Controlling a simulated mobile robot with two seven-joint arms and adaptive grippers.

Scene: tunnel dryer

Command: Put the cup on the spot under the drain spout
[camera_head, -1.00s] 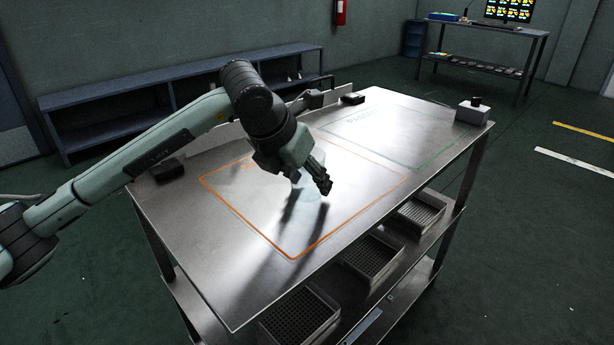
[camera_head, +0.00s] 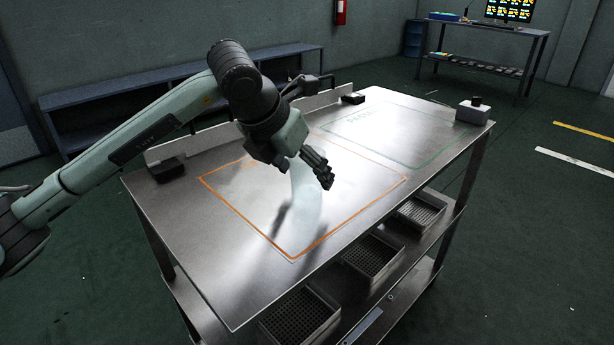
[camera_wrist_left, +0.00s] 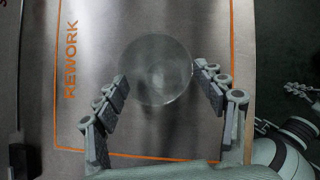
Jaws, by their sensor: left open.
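A clear, see-through cup (camera_wrist_left: 157,70) shows as a round shape between the two fingers of my left gripper (camera_wrist_left: 160,76) in the left wrist view. The fingers are spread apart, one on each side of it, and no grip on it shows. In the head view the cup (camera_head: 306,205) is a faint pale shape below my left gripper (camera_head: 314,172), over the orange-outlined area of the steel table (camera_head: 220,285). The fingers partly cover it there. What looks like part of my right gripper (camera_wrist_left: 300,92) shows small at the wrist view's right edge. I cannot make out a drain spout or its spot.
The orange outline (camera_head: 240,222) carries the word REWORK. A green outline (camera_head: 415,165) lies farther right on the table. Black blocks (camera_head: 167,169) and a pale box (camera_head: 473,111) stand at the table's edges. Perforated trays (camera_head: 372,255) sit on the shelf below.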

